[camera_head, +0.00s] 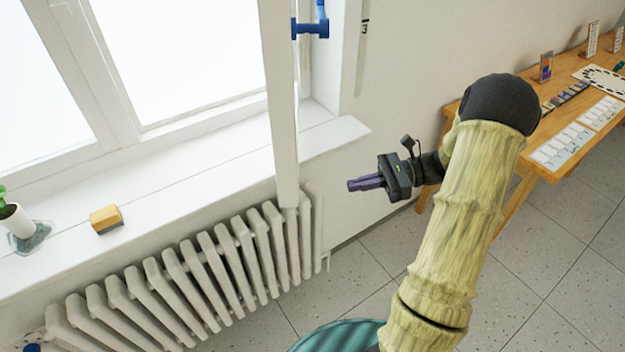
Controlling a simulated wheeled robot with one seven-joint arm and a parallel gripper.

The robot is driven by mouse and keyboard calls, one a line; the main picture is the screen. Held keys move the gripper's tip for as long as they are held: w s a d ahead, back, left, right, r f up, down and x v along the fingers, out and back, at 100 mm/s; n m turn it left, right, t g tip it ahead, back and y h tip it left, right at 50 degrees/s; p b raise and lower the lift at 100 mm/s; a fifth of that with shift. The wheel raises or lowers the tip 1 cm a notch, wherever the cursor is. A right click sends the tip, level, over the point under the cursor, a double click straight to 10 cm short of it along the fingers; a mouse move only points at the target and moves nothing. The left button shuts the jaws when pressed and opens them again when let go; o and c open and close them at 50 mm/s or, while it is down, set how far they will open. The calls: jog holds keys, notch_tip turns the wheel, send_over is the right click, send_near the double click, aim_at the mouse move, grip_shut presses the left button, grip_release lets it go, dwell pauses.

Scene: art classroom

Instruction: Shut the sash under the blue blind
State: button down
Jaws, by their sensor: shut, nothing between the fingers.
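A white window sash (281,110) stands swung into the room, seen almost edge-on, with its lower end in front of the sill and above the radiator. A blue handle (312,28) shows at the sash's right side near the top of the view. No blue blind is in view, and the upper part of the window is cut off. My gripper (352,185) is shut and empty. In the picture it lies to the right of the sash's lower end, apart from it, pointing left.
A white sill (170,205) holds a yellow sponge-like block (106,219) and a potted plant (15,220) at left. A ribbed radiator (190,275) stands below. A wooden table (555,160) with cards is at right. Grey floor (345,300) shows between.

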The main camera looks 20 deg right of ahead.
jog(key=d, duration=0.1)
jog(key=d+m+t+y, duration=0.1)
jog(key=w+d+r+t, duration=0.1)
jog(key=shift+d+m+y, duration=0.25)
jog(key=shift+m+y, duration=0.05)
jog(key=p+x, duration=0.3)
jog(key=x, duration=1.1)
jog(key=shift+w, duration=0.1)
